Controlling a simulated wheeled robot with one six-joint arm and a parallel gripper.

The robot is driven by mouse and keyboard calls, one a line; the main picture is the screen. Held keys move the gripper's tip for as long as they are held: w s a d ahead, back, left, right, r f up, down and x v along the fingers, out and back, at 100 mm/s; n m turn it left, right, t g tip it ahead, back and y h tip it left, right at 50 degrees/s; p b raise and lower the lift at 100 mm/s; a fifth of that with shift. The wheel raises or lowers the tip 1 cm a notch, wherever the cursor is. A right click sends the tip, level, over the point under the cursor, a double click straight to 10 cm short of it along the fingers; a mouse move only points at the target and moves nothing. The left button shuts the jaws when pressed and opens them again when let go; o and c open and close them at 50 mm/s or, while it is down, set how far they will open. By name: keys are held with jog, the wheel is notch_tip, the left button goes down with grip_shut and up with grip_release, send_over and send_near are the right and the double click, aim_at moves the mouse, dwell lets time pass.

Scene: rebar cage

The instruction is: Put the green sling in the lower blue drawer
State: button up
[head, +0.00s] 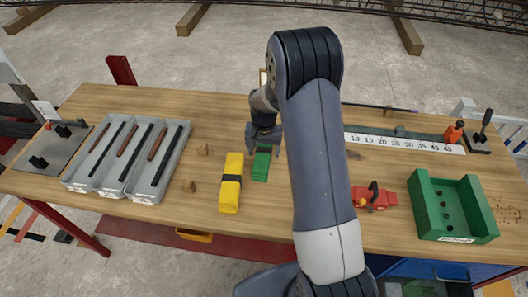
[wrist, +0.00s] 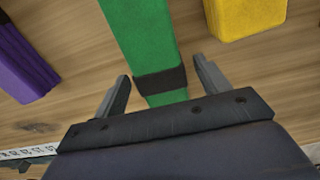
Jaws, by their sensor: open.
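The green sling (head: 262,164) is a folded green bundle with a dark band, lying on the wooden table just right of the yellow sling. In the wrist view the green sling (wrist: 142,35) runs up and down the picture. My gripper (head: 264,146) is at the far end of the sling. In the wrist view my gripper (wrist: 161,70) is open, with one finger on each side of the sling near its band, and gaps show on both sides. A blue drawer unit (head: 410,267) shows under the table's right front edge; I cannot make out its lower drawer.
The yellow sling (head: 231,190) lies close beside the green one. A purple bundle (wrist: 20,62) lies on the other side. Grey trays (head: 107,191) hold rods at left. A green bin (head: 452,229) and a red tool (head: 375,197) are at right. Small wooden blocks lie nearby.

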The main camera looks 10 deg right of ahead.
jog(key=shift+f, duration=0.25)
jog(key=shift+c, duration=0.3)
jog(key=shift+r, duration=0.1)
grip_shut()
